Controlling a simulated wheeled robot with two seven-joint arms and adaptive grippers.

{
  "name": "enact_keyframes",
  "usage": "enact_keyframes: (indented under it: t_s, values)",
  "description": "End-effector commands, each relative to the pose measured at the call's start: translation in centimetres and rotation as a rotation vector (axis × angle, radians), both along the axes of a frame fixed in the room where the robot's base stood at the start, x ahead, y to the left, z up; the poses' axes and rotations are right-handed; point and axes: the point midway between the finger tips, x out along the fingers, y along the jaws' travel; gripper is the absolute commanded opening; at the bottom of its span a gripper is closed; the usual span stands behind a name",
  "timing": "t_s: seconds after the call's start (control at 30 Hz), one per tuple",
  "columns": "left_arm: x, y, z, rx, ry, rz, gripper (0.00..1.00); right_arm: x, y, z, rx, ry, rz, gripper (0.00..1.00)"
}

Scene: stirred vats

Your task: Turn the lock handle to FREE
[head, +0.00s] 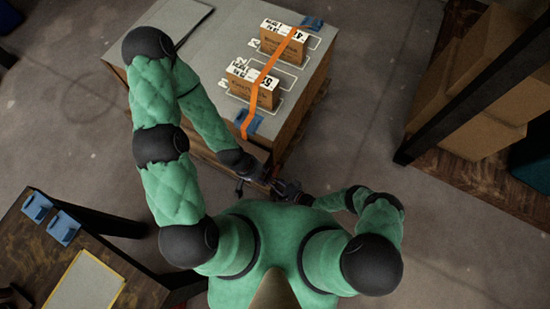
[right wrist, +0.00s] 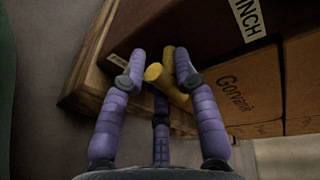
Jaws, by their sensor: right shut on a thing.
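The lock handle (right wrist: 175,90) is a yellow bar with a rounded end, in the middle of the right wrist view. My right gripper (right wrist: 160,68) is shut on it, with purple fingers on both sides and a third below; these cover part of the handle. White labels sit on the dark panel behind it; one (right wrist: 247,18) reads "INCH" where it shows, the other (right wrist: 120,60) is too small to read. In the head view, my right gripper (head: 285,188) is at the crate's near end. My left gripper (head: 246,178) is close beside it, small and dark, its fingers unclear.
A large crate (head: 200,60) carries two cardboard boxes (head: 285,45) under an orange strap (head: 270,72). A table (head: 35,250) with blue pieces stands at lower left. A shelf with cartons (head: 490,90) stands at right. Grey floor is clear between.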

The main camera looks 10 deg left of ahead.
Motion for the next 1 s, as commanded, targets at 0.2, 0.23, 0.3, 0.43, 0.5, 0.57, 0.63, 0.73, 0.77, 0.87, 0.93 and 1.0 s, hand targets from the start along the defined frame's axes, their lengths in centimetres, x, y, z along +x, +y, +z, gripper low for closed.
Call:
enact_keyframes:
  t_s: [0.2,0.23,0.3,0.43,0.5,0.57,0.63,0.73,0.77,0.87,0.93,1.0]
  values:
    - [0.0,0.0,0.0,0.0,0.0,0.0,0.4,0.1,-0.1,-0.1,-0.004,0.002,0.0,0.0]
    - [0.0,0.0,0.0,0.0,0.0,0.0,0.4,0.1,-0.1,-0.1,-0.004,0.002,0.0,0.0]
    - [0.0,0.0,0.0,0.0,0.0,0.0,0.4,0.1,-0.1,-0.1,-0.004,0.002,0.0,0.47]
    - [0.0,0.0,0.0,0.0,0.0,0.0,0.4,0.0,0.0,-0.1,-0.003,0.001,-0.001,0.56]
    - [0.0,0.0,0.0,0.0,0.0,0.0,0.4,0.0,0.0,-0.1,-0.002,0.001,-0.001,0.56]
    - [0.0,0.0,0.0,0.0,0.0,0.0,0.4,0.0,0.0,-0.1,-0.001,0.002,-0.001,0.56]
    - [0.0,0.0,0.0,0.0,0.0,0.0,0.4,0.0,0.0,0.0,-0.001,0.002,0.0,0.56]
    - [0.0,0.0,0.0,0.0,0.0,0.0,0.4,-0.1,-0.3,0.0,-0.001,0.002,-0.002,0.56]
    - [0.0,0.0,0.0,0.0,0.0,0.0,0.4,-0.1,-0.5,0.0,-0.001,0.003,-0.003,0.56]
    - [0.0,0.0,0.0,0.0,0.0,0.0,0.4,-0.5,-1.4,0.2,-0.001,0.003,-0.004,0.56]
    - [0.0,0.0,0.0,0.0,0.0,0.0,0.4,-1.0,-2.3,0.5,-0.001,0.003,-0.005,0.56]
    - [0.0,0.0,0.0,0.0,0.0,0.0,0.4,-1.6,-3.4,0.8,-0.001,0.004,-0.006,0.56]
